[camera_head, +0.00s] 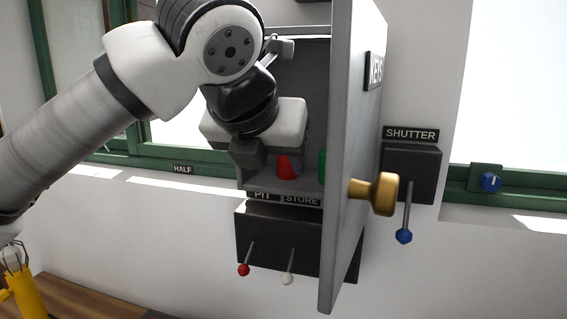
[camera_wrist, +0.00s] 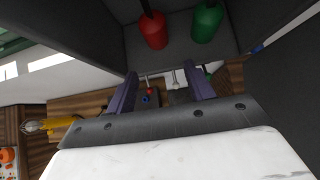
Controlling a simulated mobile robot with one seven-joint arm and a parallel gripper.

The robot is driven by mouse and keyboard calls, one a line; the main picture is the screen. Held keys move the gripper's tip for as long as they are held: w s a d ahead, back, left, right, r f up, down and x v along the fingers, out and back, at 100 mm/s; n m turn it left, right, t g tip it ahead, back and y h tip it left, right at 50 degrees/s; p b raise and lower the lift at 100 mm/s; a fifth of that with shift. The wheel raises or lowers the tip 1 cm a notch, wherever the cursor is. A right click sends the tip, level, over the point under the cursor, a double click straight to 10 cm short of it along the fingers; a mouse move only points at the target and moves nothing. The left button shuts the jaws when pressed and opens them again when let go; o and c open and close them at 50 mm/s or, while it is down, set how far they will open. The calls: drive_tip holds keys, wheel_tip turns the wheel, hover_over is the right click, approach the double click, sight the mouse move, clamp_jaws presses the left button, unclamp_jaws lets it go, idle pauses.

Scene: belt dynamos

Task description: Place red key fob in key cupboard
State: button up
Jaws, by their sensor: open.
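The key cupboard (camera_head: 345,150) is a grey box on the wall with its door swung open. The red key fob (camera_head: 287,167) is inside it, partly hidden behind my gripper. In the wrist view the red fob (camera_wrist: 154,32) is upright under a dark stem, beside a green fob (camera_wrist: 207,24). Whether it hangs from a hook or rests on the floor cannot be told. My gripper (camera_wrist: 160,70) is open, with nothing between its fingers. Its tips point into the cupboard and look apart from the red fob. In the head view my gripper (camera_head: 266,158) is at the cupboard's opening.
The open door with its brass knob (camera_head: 378,194) stands just right of my gripper. Below are a dark lever box (camera_head: 285,240) with red and white levers, and at the right a shutter box (camera_head: 411,170). A yellow object (camera_head: 25,295) is at lower left.

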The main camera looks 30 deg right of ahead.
drive_tip(key=s+a, duration=0.1)
drive_tip(key=a, duration=0.1)
drive_tip(key=s+a+b, duration=0.1)
drive_tip(key=s, duration=0.1)
drive_tip(key=shift+s+a, duration=0.2)
drive_tip(key=shift+a, duration=0.15)
drive_tip(key=shift+c, duration=0.3)
idle(0.7)
